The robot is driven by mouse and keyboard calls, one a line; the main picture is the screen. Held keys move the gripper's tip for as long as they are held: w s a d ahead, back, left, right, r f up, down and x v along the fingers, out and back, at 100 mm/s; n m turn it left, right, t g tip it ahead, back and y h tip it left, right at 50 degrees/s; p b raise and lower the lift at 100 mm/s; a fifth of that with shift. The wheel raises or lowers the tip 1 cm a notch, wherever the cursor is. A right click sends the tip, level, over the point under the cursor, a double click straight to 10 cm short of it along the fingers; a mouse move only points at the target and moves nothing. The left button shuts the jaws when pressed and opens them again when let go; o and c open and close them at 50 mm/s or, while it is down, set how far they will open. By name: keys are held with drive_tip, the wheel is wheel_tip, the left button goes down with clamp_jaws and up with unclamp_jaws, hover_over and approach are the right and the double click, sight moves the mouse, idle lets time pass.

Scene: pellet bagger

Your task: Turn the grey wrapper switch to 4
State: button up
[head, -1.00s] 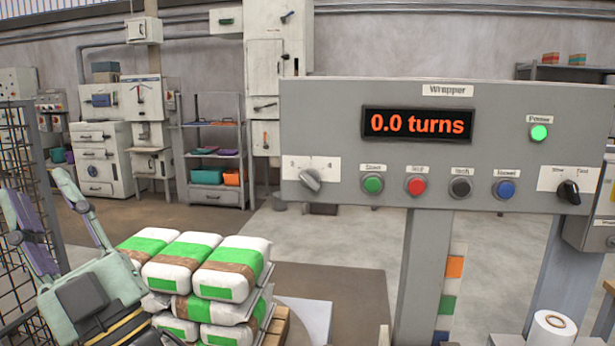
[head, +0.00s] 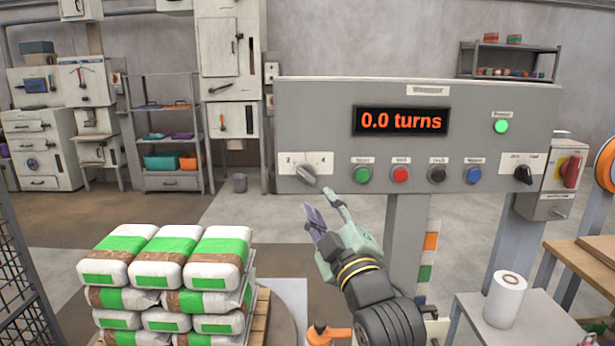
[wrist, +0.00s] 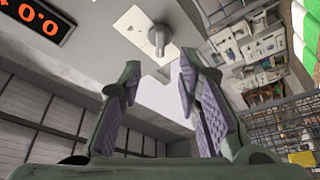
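The grey wrapper switch (head: 306,174) is a knob on a white label plate at the left of the grey control panel (head: 460,98). Its handle is tilted, with its upper end toward the left; small marks, including a 4 at the right, are above it. In the wrist view the knob (wrist: 158,38) shows ahead, beyond the fingertips. My gripper (head: 324,200) is just below and right of the switch, apart from it. In the wrist view its two fingers (wrist: 160,75) are spread, with nothing between them.
The display (head: 401,121) reads 0.0 turns. Green, red, black and blue buttons (head: 400,174) run right of the switch, then a black selector (head: 523,174). Stacked bags (head: 165,255) stand below left. A white roll (head: 505,298) stands on a table at right.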

sight(306, 176)
drive_tip(key=p+x, duration=0.3)
drive_tip(key=x, duration=0.6)
drive_tip(key=shift+a+r, duration=0.1)
drive_tip(key=shift+a, duration=0.05)
drive_tip(key=shift+r, duration=0.1)
clamp_jaws()
